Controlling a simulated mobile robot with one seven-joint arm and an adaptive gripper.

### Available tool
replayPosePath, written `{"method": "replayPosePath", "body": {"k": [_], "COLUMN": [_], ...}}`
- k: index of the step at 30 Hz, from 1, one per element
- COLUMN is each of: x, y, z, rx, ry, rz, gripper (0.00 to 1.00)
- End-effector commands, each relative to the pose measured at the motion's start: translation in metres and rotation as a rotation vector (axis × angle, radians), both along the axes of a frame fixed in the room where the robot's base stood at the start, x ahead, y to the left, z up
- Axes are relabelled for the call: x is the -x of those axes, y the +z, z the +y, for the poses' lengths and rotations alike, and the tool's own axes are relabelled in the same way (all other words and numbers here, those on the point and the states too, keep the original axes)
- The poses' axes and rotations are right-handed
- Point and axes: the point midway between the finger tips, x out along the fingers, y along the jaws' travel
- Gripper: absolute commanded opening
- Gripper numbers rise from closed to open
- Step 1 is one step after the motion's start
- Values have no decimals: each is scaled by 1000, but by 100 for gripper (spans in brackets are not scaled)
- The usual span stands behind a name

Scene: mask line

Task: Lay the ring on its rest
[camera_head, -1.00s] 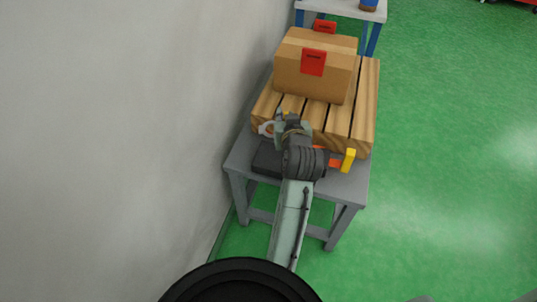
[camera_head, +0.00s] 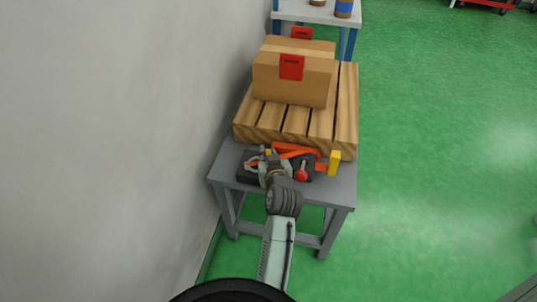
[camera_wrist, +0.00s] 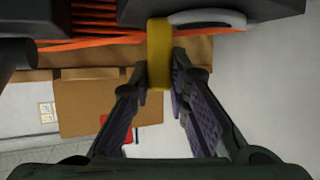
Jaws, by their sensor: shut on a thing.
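The pale ring (camera_head: 251,163) shows just left of my gripper (camera_head: 266,162), over the black base (camera_head: 243,174) on the grey table. In the wrist view part of the ring (camera_wrist: 205,18) shows at the top, next to a yellow tab (camera_wrist: 159,45) that appears to belong to it. My gripper (camera_wrist: 160,85) is shut on this yellow tab, one finger on each side. Dark blocks cover the top of the wrist view. I cannot tell whether the ring touches the base or hangs just above it, and no separate rest can be made out.
A wooden pallet (camera_head: 347,105) with a cardboard box (camera_head: 270,83) stands behind. An orange frame (camera_head: 297,149), a red knob (camera_head: 301,175) and a yellow block (camera_head: 334,162) are close on the right. The wall is at the left. The grey table (camera_head: 335,190) has bare room at front right.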

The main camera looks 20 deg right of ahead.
Motion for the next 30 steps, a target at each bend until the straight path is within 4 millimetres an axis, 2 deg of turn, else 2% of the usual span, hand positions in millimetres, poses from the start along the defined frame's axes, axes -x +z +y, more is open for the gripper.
{"method": "replayPosePath", "body": {"k": [11, 12, 20, 30], "x": [0, 0, 0, 0], "y": [-5, -4, -4, -1], "z": [0, 0, 0, 0], "rx": [0, 0, 0, 0], "ry": [0, 0, 0, 0], "rz": [-1, -1, 0, -1], "gripper": [0, 19, 36, 36]}}
